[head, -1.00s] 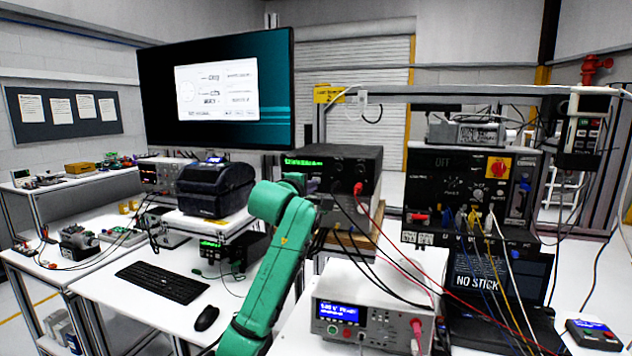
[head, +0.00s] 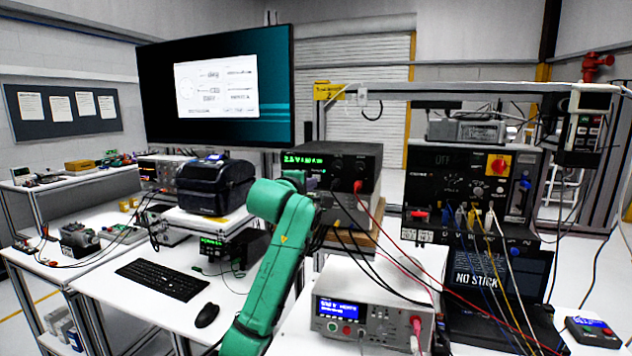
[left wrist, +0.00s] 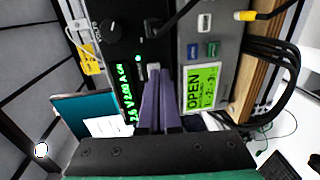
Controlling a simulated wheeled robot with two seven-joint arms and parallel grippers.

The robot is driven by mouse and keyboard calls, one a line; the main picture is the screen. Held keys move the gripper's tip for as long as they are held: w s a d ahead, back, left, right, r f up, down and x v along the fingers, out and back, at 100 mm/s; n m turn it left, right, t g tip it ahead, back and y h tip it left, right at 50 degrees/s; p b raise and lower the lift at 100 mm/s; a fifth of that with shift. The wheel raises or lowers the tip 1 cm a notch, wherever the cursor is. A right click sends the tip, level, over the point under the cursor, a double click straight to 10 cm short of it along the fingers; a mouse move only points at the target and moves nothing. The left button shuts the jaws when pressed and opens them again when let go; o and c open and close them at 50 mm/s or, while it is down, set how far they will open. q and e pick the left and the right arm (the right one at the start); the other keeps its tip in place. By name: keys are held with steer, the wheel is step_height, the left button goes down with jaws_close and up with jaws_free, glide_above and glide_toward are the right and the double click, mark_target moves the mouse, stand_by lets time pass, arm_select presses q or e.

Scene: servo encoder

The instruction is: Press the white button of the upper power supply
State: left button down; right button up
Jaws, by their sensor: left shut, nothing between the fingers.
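The upper power supply (head: 345,156) is a black box with a green lit display, stacked on a grey unit. In the left wrist view its black front (left wrist: 125,45) appears turned sideways, with green digits. My left gripper (head: 318,184) is at the lower front of this supply. In the left wrist view its purple fingers (left wrist: 159,72) are shut and empty. Their tips are at a small pale button (left wrist: 153,68) on the black front, partly hidden by the fingers; I cannot tell whether they touch it. My right gripper is not in view.
The grey unit below has a lit "OPEN" screen (left wrist: 200,88). Black and red cables hang from the supplies' right side. A bench meter (head: 373,312) stands in front, and a label printer (head: 215,187) is at left.

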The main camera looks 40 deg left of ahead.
arm_select(q)
steer(key=shift+s+d, duration=0.15)
steer(key=shift+s, duration=0.3)
steer(key=f+b+v, duration=0.1)
steer(key=b+v, duration=0.1)
steer(key=v, duration=0.5)
steer(key=shift+s, duration=0.25)
steer(key=shift+d, duration=0.1)
